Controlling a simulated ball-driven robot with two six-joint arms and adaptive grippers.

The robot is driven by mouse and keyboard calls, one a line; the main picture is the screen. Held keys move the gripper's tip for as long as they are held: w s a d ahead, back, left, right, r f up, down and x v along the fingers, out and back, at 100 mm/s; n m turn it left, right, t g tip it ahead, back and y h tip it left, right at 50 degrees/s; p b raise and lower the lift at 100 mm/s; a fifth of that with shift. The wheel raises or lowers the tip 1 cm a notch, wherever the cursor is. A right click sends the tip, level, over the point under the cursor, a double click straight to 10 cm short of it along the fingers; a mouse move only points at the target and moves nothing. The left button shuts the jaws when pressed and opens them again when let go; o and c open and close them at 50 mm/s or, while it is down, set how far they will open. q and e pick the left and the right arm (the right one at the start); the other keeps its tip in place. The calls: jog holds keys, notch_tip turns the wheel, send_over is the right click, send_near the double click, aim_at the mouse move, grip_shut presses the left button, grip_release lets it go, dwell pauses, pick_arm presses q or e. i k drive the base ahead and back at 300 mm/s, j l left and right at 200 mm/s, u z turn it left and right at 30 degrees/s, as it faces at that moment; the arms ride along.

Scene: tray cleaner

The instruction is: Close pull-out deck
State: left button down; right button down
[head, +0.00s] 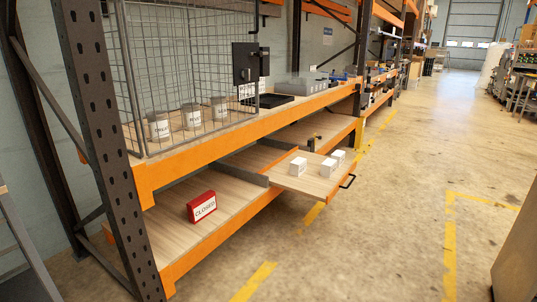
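The pull-out deck (312,181) is a wooden board with an orange front edge on the lower shelf level of the rack. It sticks out over the floor, past the shelf's front beam. A dark handle (348,181) is on its outer edge. Neither of my grippers shows in the head view.
A red "CLOSED" sign (202,206) lies on the lower shelf (165,235). A wire cage (190,60) with several labelled canisters (192,117) stands on the shelf above. The concrete floor (400,215) before the deck is clear. A brown panel (517,255) stands at lower right.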

aim_at(310, 183)
jog(key=i+l+u, duration=0.2)
jog(key=u, duration=0.3)
jog(key=i+l+u, duration=0.35)
jog(key=u, duration=0.15)
jog(key=i+l+u, duration=0.1)
jog(key=l, duration=0.25)
jog(key=i+l+u, duration=0.1)
jog(key=i+l, duration=0.3)
jog(key=l, duration=0.35)
jog(key=i+l+u, duration=0.15)
jog(key=l, duration=0.2)
jog(key=i+l+u, duration=0.1)
jog(key=l, duration=0.3)
jog(key=i+l+u, duration=0.1)
jog(key=l, duration=0.3)
jog(key=i+l+u, duration=0.1)
jog(key=l, duration=0.3)
jog(key=i+l, duration=0.1)
jog(key=l, duration=0.3)
jog(key=i+l, duration=0.1)
jog(key=l, duration=0.3)
jog(key=i+l, duration=0.1)
jog(key=l, duration=0.65)
jog(key=i+l, duration=0.15)
jog(key=l, duration=0.25)
